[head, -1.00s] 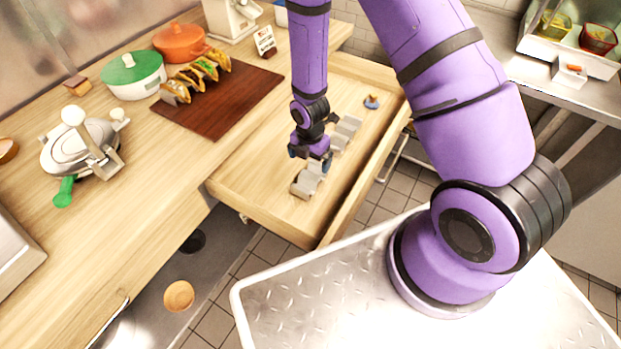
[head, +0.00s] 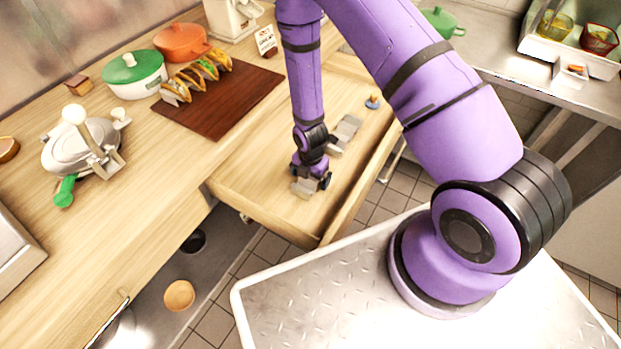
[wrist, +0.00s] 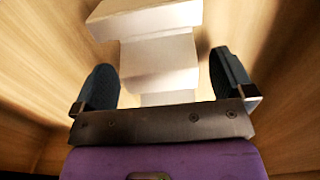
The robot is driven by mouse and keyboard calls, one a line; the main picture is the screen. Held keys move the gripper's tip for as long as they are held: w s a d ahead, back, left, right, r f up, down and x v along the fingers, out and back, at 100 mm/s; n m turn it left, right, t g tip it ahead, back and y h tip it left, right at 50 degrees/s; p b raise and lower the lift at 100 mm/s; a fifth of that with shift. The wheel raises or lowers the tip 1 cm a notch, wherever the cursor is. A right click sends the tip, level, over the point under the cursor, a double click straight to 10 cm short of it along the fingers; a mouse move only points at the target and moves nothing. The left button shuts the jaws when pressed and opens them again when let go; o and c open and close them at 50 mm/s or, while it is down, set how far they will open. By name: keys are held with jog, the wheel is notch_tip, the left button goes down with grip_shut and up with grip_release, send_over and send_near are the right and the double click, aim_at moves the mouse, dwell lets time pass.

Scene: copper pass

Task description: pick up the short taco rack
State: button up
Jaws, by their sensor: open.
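A small grey metal rack (head: 302,189) with a wavy shape lies in the open drawer, near its front left end; I take it for the short taco rack. My gripper (head: 311,180) points down over it and hides much of it. In the wrist view my gripper (wrist: 163,78) is open, with one finger on each side of the pale rack (wrist: 158,55). Gaps show between the fingers and the rack. A second grey rack (head: 346,132) lies farther back in the same drawer.
The drawer's walls (head: 350,212) stand close around the racks. A small blue item (head: 373,102) lies farther back inside it. On the counter are a brown board (head: 235,103) with filled tacos, a white pot (head: 135,75) and an orange pot (head: 181,42).

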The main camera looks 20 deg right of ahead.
jog(key=c, duration=1.1)
jog(key=shift+o, duration=0.2)
jog(key=shift+r, duration=0.1)
